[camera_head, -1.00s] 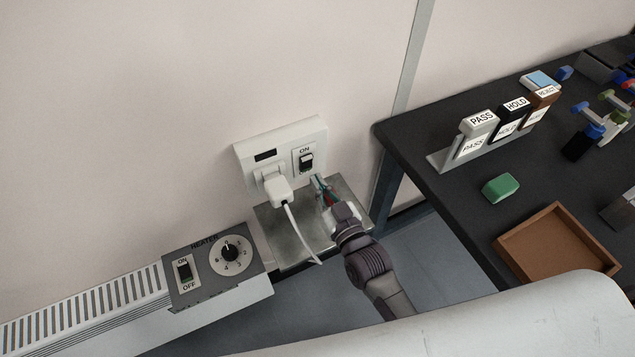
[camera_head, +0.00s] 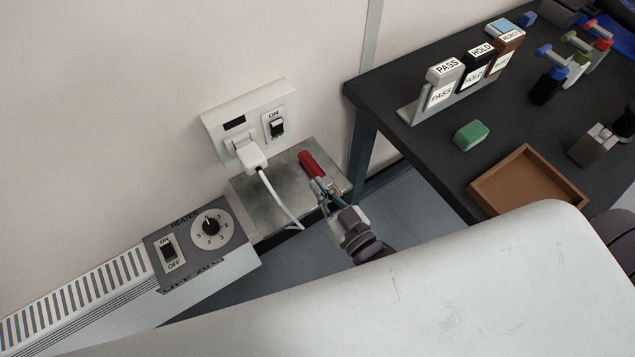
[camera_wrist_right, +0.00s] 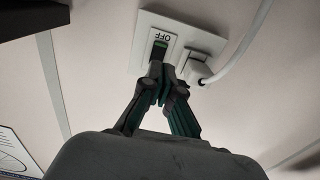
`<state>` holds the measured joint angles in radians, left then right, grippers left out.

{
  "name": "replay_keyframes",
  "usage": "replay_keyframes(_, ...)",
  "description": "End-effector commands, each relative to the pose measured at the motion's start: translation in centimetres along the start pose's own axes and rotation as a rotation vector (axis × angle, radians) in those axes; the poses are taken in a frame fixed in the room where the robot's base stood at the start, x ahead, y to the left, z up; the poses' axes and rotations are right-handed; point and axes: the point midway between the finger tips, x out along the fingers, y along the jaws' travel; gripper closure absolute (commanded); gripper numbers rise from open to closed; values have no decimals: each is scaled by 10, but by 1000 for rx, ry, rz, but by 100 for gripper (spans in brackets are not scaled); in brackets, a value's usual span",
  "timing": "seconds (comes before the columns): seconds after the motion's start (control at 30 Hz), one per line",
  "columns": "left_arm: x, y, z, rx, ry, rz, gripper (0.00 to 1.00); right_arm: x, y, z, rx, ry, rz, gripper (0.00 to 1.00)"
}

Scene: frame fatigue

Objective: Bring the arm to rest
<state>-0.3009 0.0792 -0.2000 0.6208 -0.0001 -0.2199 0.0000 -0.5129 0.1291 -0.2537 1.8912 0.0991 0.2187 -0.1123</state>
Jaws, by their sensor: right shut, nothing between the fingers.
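My right gripper (camera_head: 324,193) is over the front part of the metal shelf in the head view, its fingers shut and empty. The switch is on a white wall panel (camera_head: 236,111). My left gripper is not in view.
A red-handled object (camera_head: 311,165) lies on the metal shelf (camera_head: 265,203), close to the fingers. A white plug (camera_head: 253,157) with a hanging cord is beside the switch. The heater (camera_head: 200,240) is at left. A dark bench (camera_head: 440,175) with a brown tray (camera_head: 485,198) is at right.

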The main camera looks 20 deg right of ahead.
Motion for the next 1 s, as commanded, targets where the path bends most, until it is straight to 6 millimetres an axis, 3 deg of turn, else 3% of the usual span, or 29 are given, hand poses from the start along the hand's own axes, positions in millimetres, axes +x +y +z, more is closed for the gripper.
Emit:
replay_keyframes(0.37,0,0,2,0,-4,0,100,0,0,1,0,-2,0,100)
replay_keyframes(0.47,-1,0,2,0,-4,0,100,0,0,14,-1,-35,0,100)
replay_keyframes(0.57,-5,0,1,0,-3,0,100,-5,2,55,-5,-136,-1,100)
replay_keyframes(0.67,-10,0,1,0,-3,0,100,-21,5,120,-6,-300,0,100)
replay_keyframes(0.77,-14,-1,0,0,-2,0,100,-50,9,191,-8,-494,3,100)
replay_keyframes(0.87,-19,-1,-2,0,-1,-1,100,-91,14,256,-6,-688,10,100)
replay_keyframes(1.0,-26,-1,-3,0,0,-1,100,-167,19,332,0,-965,21,100)
